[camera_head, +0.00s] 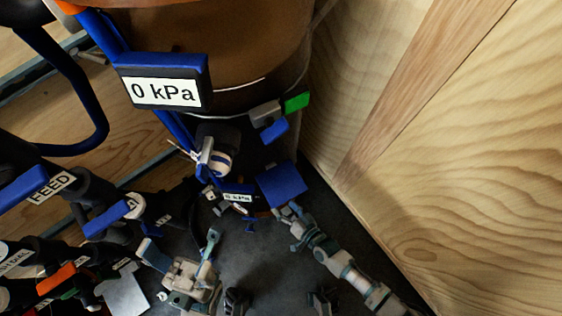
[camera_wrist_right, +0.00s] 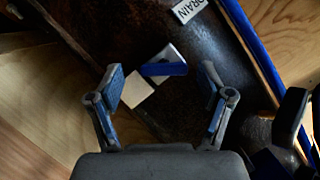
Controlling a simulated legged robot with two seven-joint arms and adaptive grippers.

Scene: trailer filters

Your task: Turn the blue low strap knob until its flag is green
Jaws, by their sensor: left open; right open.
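A blue bar-shaped knob (camera_wrist_right: 165,69) on a pale grey mount shows ahead in the right wrist view. A plain off-white square tab (camera_wrist_right: 139,92) sits beside it; no green shows on it. My right gripper (camera_wrist_right: 160,76) is open, its fingers to either side of the knob, with no contact visible. In the head view, my right gripper (camera_head: 288,214) is low by the drum, just below a blue square part (camera_head: 281,185); the low knob is not clearly visible there. Higher up is another blue knob (camera_head: 273,131) with a green flag (camera_head: 297,102). My left gripper (camera_head: 181,247) is open and empty.
A brown drum (camera_head: 235,45) stands against a wooden wall (camera_head: 480,150) on the right. A blue "0 kPa" sign (camera_head: 163,81), blue pipes and labelled black fittings (camera_head: 55,187) crowd the left. Dark floor (camera_head: 265,265) lies between my arms. A DRAIN label (camera_wrist_right: 188,9) shows in the wrist view.

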